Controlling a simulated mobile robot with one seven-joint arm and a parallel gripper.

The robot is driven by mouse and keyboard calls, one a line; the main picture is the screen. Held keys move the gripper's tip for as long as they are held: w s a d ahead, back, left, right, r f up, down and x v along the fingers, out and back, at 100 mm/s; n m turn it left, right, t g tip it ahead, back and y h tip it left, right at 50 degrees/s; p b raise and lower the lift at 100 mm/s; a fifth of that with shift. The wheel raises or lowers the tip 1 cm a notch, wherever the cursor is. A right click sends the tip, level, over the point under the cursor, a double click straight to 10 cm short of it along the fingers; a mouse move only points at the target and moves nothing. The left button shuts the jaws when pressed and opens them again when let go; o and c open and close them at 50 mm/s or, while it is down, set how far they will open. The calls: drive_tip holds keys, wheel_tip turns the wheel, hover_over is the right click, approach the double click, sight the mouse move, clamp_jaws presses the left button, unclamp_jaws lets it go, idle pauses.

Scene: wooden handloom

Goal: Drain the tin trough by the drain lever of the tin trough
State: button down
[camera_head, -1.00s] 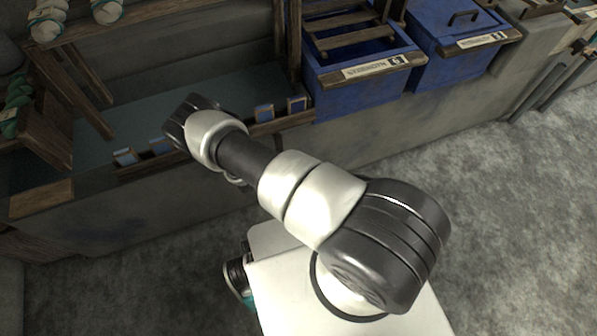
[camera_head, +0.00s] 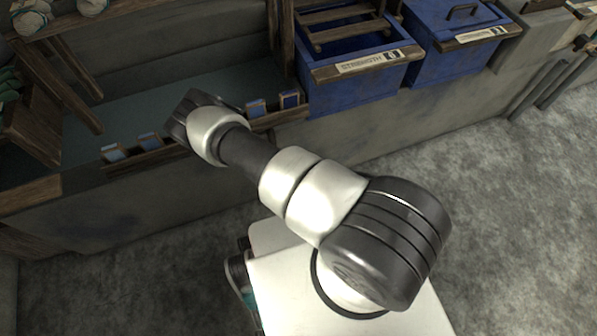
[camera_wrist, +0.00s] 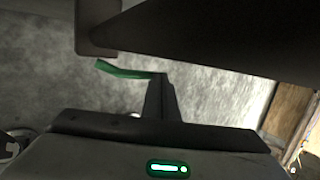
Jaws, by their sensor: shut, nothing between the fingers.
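In the wrist view a thin green bar (camera_wrist: 124,70), which looks like a lever handle, runs from beneath a brownish block to the tip of my gripper (camera_wrist: 158,78). The gripper is shut, with nothing between its fingers. Its tip is at or very near the bar's right end; I cannot tell whether they touch. A dark, broad beam-like body (camera_wrist: 215,35) crosses above and may belong to the tin trough, but I cannot tell. In the head view my arm hides the gripper's fingers, and no green lever shows there.
A long grey bench front (camera_head: 190,185) runs along my arm's far side. Two blue bins (camera_head: 340,100) stand at its right, with small blue-tagged blocks (camera_head: 148,141) on its ledge. Brown wooden posts (camera_head: 75,85) rise at the left. The grey floor (camera_head: 480,220) at right is clear.

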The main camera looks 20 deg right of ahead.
idle(0.5)
drive_tip(key=p+v, duration=0.3)
drive_tip(key=v, duration=0.9)
drive_tip(key=shift+s+d, duration=0.1)
drive_tip(key=shift+s, duration=0.05)
